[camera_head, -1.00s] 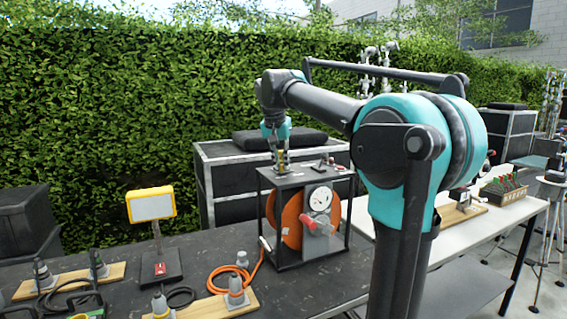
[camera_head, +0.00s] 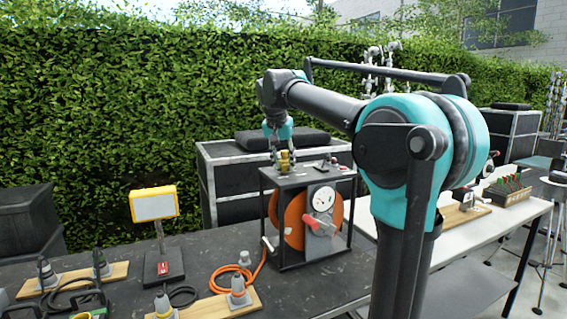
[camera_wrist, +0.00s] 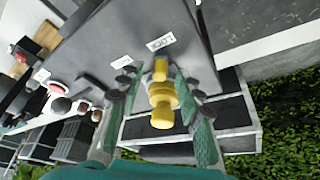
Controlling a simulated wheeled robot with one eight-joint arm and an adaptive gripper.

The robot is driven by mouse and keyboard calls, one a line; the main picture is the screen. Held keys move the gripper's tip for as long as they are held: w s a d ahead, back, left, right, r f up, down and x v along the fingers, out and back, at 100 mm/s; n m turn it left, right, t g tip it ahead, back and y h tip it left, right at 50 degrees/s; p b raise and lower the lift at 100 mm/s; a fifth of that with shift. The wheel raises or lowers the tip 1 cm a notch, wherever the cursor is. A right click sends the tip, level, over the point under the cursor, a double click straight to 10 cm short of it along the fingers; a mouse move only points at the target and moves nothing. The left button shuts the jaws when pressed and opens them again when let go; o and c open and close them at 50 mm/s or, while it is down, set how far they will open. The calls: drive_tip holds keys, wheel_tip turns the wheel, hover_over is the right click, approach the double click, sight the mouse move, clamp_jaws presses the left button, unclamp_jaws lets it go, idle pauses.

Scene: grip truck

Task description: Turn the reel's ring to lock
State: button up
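The reel unit stands on the dark table, with an orange reel (camera_head: 293,222) inside a black frame. Its grey top plate (camera_wrist: 115,40) carries a yellow stepped fitting (camera_wrist: 162,95), which also shows in the head view (camera_head: 285,161); I take this for the ring. My gripper (camera_head: 283,154) points down from above. In the wrist view my gripper (camera_wrist: 157,82) has its fingers spread on both sides of the yellow fitting, with gaps visible. It holds nothing. The ring's turn angle cannot be read.
White labels (camera_wrist: 160,42) and small knobs (camera_wrist: 61,105) sit on the same top plate. A gauge (camera_head: 320,199) and a red handle (camera_head: 313,222) are on the front. A black case (camera_head: 235,186) stands behind. A yellow lamp (camera_head: 153,204) and connector boards are at left.

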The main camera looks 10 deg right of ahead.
drive_tip(key=v, duration=1.2)
